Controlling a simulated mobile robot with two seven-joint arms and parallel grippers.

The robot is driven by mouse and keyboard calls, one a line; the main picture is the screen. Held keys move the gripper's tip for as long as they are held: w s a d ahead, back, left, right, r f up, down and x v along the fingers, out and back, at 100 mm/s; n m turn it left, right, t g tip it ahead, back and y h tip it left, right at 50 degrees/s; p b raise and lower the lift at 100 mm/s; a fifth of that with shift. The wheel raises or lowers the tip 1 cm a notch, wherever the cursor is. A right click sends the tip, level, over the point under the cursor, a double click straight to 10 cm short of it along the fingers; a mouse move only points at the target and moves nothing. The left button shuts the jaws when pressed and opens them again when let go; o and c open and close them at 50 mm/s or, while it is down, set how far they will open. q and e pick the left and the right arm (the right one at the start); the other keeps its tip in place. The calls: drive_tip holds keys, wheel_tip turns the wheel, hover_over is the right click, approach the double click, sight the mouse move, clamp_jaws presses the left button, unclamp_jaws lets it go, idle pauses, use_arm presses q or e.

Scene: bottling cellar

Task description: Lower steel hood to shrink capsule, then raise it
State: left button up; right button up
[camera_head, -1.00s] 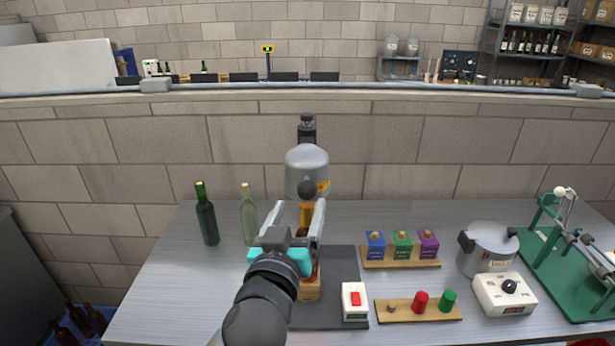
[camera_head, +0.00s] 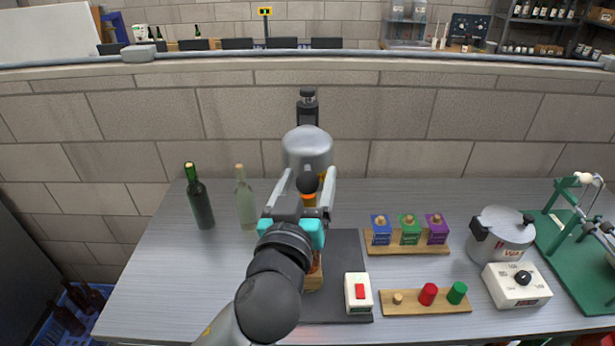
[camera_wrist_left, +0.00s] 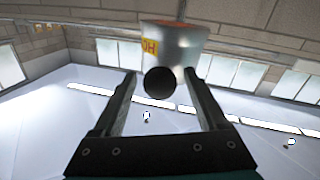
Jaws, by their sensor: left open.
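The steel hood (camera_head: 307,148) is a grey domed cylinder hanging from a dark post mount, with a yellow label. Its round black knob (camera_head: 307,183) faces me. My left gripper (camera_head: 306,178) is open, with one finger on each side of the knob. The left wrist view shows the hood (camera_wrist_left: 178,45) above and the knob (camera_wrist_left: 159,83) between the fingertips, with gaps beside it. Below the hood, an amber bottle (camera_head: 309,201) with an orange neck stands mostly hidden behind my gripper. My right gripper is out of view.
A red rocker switch box (camera_head: 358,293) stands on the dark base plate (camera_head: 350,250). Dark green (camera_head: 201,205) and clear (camera_head: 245,203) bottles stand left. Capsule boxes (camera_head: 409,232), a pot (camera_head: 500,236), a control box (camera_head: 516,286) and a green stand (camera_head: 590,270) are right.

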use_arm(q)
clamp_jaws()
idle(0.4)
idle(0.9)
